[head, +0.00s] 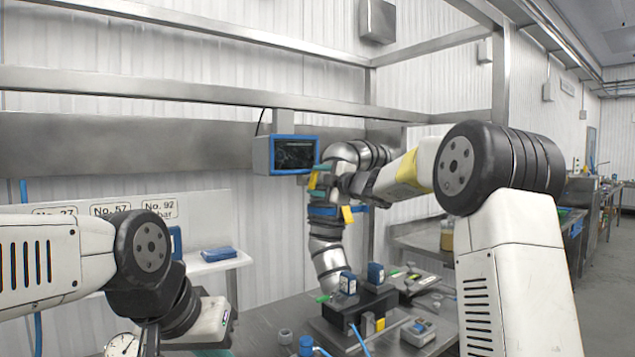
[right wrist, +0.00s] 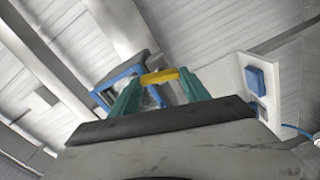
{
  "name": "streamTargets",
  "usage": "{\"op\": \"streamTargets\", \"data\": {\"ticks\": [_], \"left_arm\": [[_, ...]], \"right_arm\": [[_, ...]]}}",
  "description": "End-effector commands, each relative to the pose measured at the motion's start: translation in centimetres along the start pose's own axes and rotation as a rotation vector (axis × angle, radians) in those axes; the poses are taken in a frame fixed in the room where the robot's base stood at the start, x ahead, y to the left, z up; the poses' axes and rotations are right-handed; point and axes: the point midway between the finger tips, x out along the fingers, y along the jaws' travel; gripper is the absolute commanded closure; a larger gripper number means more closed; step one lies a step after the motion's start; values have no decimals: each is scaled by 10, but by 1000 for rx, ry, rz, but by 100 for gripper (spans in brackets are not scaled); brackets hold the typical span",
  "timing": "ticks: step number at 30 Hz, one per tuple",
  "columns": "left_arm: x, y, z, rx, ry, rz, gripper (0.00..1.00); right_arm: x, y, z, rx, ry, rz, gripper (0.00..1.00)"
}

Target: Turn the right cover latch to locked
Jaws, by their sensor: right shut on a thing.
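My right gripper (head: 316,182) reaches in from the right to the upper part of a silver ribbed machine (head: 326,250). Its green fingertips are shut on a small yellow latch handle (head: 313,179). In the right wrist view, the yellow handle (right wrist: 160,76) lies across between the two green fingers (right wrist: 158,92). A second yellow tab (head: 347,214) shows lower on the machine, apart from the gripper. I cannot tell the latch's turn angle. My left gripper (head: 212,352) is at the bottom edge, mostly cut off, with only a bit of green showing.
A blue-framed screen (head: 293,155) hangs behind the machine. Dark fixtures with blue-topped containers (head: 347,283) stand on the metal table (head: 262,325) below. Steel rails cross above.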

Motion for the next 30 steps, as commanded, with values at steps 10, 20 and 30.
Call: {"op": "streamTargets", "data": {"ticks": [10, 20, 30], "left_arm": [[0, 0, 0, 0, 0, 0, 100], [0, 0, 0, 0, 0, 0, 100], [0, 0, 0, 0, 0, 0, 100]], "right_arm": [[0, -2, 0, -218, 1, -2, 86], [0, -2, 0, -297, 0, -2, 86], [0, -3, 0, -303, 1, -3, 86]]}}
